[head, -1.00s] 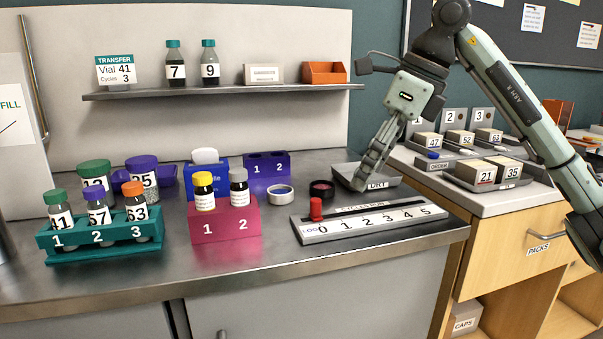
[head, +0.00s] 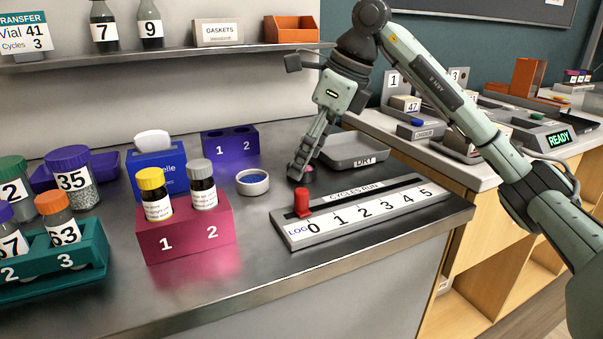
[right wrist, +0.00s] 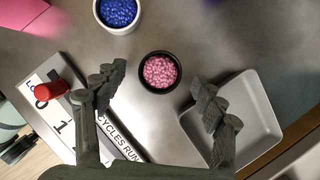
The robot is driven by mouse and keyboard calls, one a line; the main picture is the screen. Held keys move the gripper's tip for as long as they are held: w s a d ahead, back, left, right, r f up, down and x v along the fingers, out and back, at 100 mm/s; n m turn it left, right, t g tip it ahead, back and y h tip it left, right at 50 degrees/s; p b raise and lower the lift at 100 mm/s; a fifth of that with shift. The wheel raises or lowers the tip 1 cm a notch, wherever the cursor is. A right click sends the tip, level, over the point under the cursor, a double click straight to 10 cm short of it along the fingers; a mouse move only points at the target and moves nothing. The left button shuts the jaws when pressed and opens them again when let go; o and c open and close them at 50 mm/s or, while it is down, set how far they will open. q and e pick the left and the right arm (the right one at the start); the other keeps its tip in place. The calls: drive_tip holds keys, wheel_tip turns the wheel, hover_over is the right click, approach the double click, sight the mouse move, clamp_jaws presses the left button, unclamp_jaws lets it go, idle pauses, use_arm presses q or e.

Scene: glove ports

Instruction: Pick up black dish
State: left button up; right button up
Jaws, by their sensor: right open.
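The black dish (right wrist: 160,73) is small and round and holds pink beads. In the right wrist view it lies on the metal bench, ahead of and between the two finger lines. My right gripper (right wrist: 164,92) is open, with one finger to each side of the dish and nothing between them. In the head view my right gripper (head: 298,174) points down at the dish (head: 310,174), which its fingers partly hide. I cannot tell whether the fingers touch the dish. My left gripper does not show.
A white dish of blue beads (head: 252,183) stands left of the black dish. The grey DRY tray (head: 352,160) is close on the right. The CYCLES RUN counter (head: 360,212) with a red peg (head: 302,203) lies in front. A pink vial rack (head: 187,228) is further left.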

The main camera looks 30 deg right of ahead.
drive_tip(key=shift+w+a+f, duration=0.15)
drive_tip(key=shift+w+f, duration=0.05)
drive_tip(key=shift+f, duration=0.35)
drive_tip(key=shift+c, duration=0.9)
drive_tip(key=c, duration=0.8)
drive_tip(key=shift+r, duration=0.2)
